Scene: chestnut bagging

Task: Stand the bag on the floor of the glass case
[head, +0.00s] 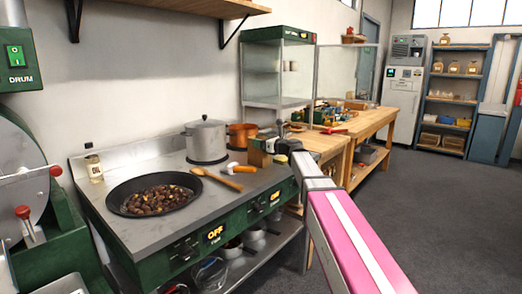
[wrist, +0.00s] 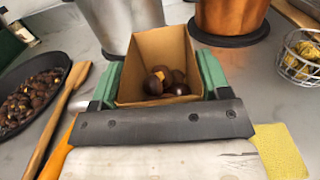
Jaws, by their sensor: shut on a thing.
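The bag (wrist: 150,55) is an open-topped brown paper bag with several chestnuts (wrist: 165,80) inside. In the wrist view it sits between the green fingers of my gripper (wrist: 158,88), which is shut on it. In the head view the bag (head: 257,153) is a small brown shape at the end of my arm, over the right part of the stove counter. The glass case (head: 279,34) has a green top and glass sides and stands beyond the counter, behind my gripper. A large clear pane (head: 343,75) stands at its right. Part of the case floor (head: 278,102) shows.
A pan of chestnuts (head: 155,195) and a wooden spoon (head: 216,179) are on the counter. A steel pot (head: 206,140) and a copper pot (head: 242,135) stand behind. A wire basket (wrist: 300,55) is at right in the wrist view. A wooden bench (head: 362,130) holds several items.

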